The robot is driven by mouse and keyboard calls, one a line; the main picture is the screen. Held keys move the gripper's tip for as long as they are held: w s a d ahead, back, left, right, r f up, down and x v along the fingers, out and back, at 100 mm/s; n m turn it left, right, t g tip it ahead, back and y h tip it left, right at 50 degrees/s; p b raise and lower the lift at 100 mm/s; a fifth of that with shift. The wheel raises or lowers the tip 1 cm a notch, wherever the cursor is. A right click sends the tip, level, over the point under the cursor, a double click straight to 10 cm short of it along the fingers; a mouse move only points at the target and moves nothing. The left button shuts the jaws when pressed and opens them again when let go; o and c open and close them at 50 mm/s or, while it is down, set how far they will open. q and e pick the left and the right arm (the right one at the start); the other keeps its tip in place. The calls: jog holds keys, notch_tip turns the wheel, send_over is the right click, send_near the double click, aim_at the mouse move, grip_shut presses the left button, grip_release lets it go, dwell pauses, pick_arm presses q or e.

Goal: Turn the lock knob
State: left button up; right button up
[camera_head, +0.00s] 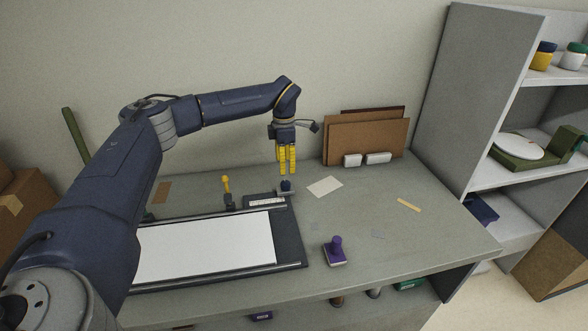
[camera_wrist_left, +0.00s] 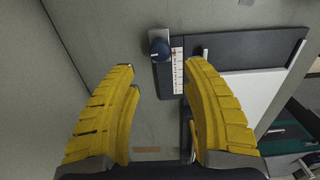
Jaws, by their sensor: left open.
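The lock knob (camera_head: 286,185) is a small dark blue knob on a grey plate at the far right corner of a flat cutting board device (camera_head: 290,236). In the left wrist view the knob (camera_wrist_left: 159,48) shows ahead of the fingertips, beside a white scale strip (camera_wrist_left: 178,70). My left gripper (camera_head: 287,172) points down above the knob, with its yellow fingers apart from it. In the left wrist view the fingers (camera_wrist_left: 160,66) are spread with nothing between them. My right gripper is in neither view.
A yellow-tipped lever (camera_head: 227,190) stands left of the knob. A purple-handled stamp (camera_head: 335,250) sits on the table to the right. Brown boards (camera_head: 366,138) lean on the wall behind. A shelf unit (camera_head: 480,100) stands at right. The table's right part is mostly clear.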

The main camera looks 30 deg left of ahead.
aim_at(285, 182)
pick_arm(q)
notch_tip(285, 182, down, 9)
jog(key=c, duration=0.9)
